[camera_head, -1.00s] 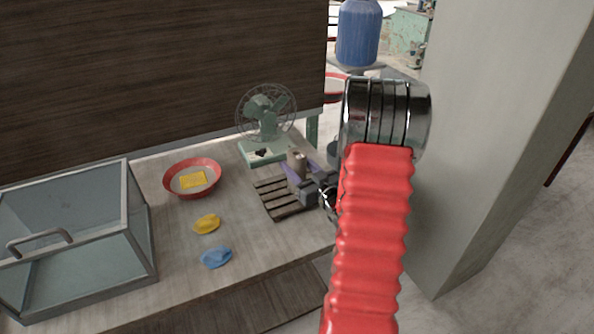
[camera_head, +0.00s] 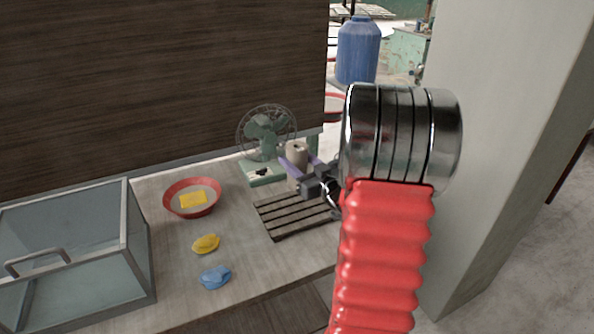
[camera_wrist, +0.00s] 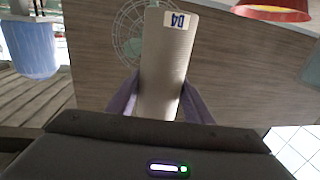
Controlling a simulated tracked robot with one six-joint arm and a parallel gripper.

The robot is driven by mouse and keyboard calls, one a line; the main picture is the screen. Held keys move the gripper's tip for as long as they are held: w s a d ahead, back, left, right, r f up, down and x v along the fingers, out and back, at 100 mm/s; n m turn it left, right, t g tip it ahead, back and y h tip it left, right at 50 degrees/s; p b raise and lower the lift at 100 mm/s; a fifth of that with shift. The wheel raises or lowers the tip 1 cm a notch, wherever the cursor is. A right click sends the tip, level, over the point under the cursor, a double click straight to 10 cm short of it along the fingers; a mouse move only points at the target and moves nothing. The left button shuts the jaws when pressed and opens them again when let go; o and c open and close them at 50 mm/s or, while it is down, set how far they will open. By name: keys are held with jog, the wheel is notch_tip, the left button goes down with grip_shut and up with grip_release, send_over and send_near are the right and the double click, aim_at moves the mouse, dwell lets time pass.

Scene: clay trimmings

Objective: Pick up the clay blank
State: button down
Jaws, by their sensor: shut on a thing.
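The clay blank (camera_head: 296,155) is a grey-beige cylinder, held upright between the purple fingers of my gripper (camera_head: 302,166) in the head view. In the wrist view the blank (camera_wrist: 163,80) stands between the two purple fingers (camera_wrist: 158,103), with a label reading "D4" near its end. My gripper is shut on it. The blank is above the dark slatted rack (camera_head: 290,216), in front of the green fan. Its lower part is partly hidden by the gripper.
The green fan (camera_head: 266,136) stands close behind the blank. A red bowl (camera_head: 177,205) with a yellow sponge, a yellow cloth (camera_head: 206,243) and a blue cloth (camera_head: 215,277) lie left of the rack. A glass case (camera_head: 138,240) stands at far left. A pillar (camera_head: 490,150) rises at right.

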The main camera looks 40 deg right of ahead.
jog(key=shift+r, duration=0.5)
jog(key=w+a+f+n+y, duration=0.15)
jog(key=w+a, duration=0.25)
jog(key=a, duration=0.4)
jog(key=w+a+f, duration=0.2)
jog(key=w+a, duration=0.3)
jog(key=a, duration=0.4)
jog(key=a+f, duration=0.2)
jog(key=a, duration=0.7)
jog(key=a+f+y, duration=0.1)
jog(key=a+f, duration=0.2)
jog(key=a, duration=0.7)
jog(key=shift+a, duration=0.2)
